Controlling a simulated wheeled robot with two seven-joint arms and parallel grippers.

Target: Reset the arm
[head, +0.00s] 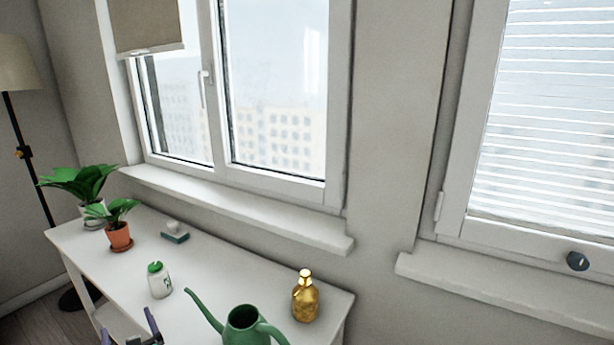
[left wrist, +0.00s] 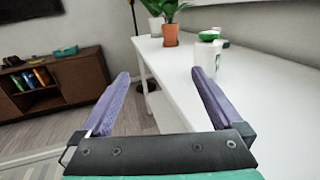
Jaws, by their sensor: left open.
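My left gripper (head: 128,326) shows at the bottom edge of the head view, at the front of the white table (head: 215,262). In the left wrist view its two purple fingers (left wrist: 159,76) are spread wide apart with nothing between them. The fingers point towards the table's front edge and the floor beyond. Most of the left arm is out of the head view. My right gripper is in neither view.
On the table stand a white jar with a green lid (head: 159,281), a green watering can (head: 243,326), a gold bottle (head: 306,298), a potted plant (head: 118,236) and a small blue-grey box (head: 175,236). A wooden cabinet (left wrist: 60,85) stands left in the wrist view.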

